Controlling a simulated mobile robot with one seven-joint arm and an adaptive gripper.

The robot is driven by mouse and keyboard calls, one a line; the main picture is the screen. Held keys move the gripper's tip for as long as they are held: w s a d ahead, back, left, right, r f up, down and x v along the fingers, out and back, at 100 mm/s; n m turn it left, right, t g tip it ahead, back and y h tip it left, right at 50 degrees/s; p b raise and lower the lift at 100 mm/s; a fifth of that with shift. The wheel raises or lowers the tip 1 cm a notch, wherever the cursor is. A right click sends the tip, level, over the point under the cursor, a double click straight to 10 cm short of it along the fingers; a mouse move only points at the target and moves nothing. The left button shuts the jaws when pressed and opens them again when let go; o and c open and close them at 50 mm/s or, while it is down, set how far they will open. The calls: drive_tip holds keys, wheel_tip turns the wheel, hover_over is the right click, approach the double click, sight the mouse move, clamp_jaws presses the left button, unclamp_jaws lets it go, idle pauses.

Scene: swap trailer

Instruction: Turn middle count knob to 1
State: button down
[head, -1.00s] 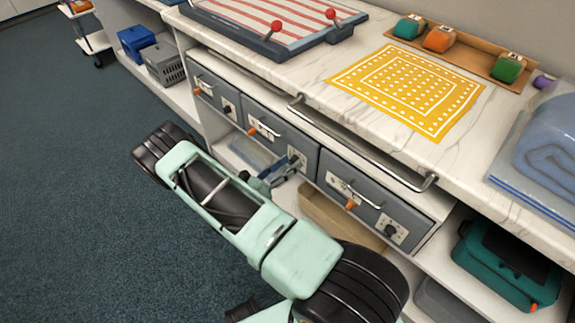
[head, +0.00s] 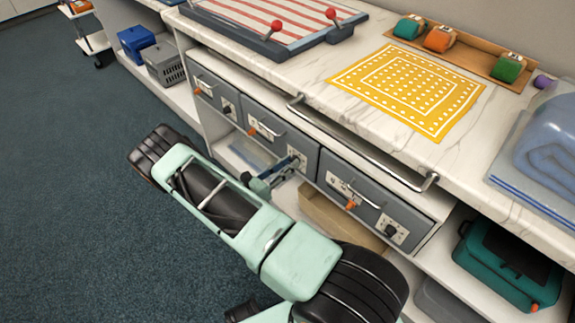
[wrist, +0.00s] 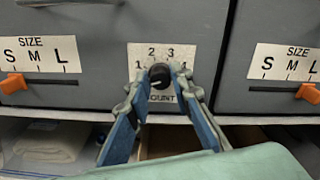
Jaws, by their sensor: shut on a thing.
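The middle count knob (wrist: 160,75) is a small black round knob on a white plate marked 1, 2, 3, 4 and COUNT, on the front of the grey middle drawer (wrist: 110,45). My gripper (wrist: 160,80) is shut on the knob, with one blue-grey finger on its left side and one on its right. A small pale mark shows on the knob's face, but I cannot tell clearly which number it points to. The fingers partly cover the plate. In the head view my gripper (head: 284,172) reaches the right end of the middle drawer, where it hides most of the knob.
Size plates with orange levers flank the knob: left lever (wrist: 14,84), right lever (wrist: 308,92). The right drawer has its own count knob (head: 391,230). A metal rail (head: 365,145) runs along the counter edge above. An open shelf with a cardboard box (head: 325,215) lies below.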

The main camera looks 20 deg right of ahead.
drive_tip(key=shift+s+m+b, duration=0.1)
drive_tip(key=shift+m+b, duration=0.55)
drive_tip(key=shift+m, duration=3.15)
drive_tip(key=c, duration=1.7)
unclamp_jaws()
drive_tip(key=v, duration=1.2)
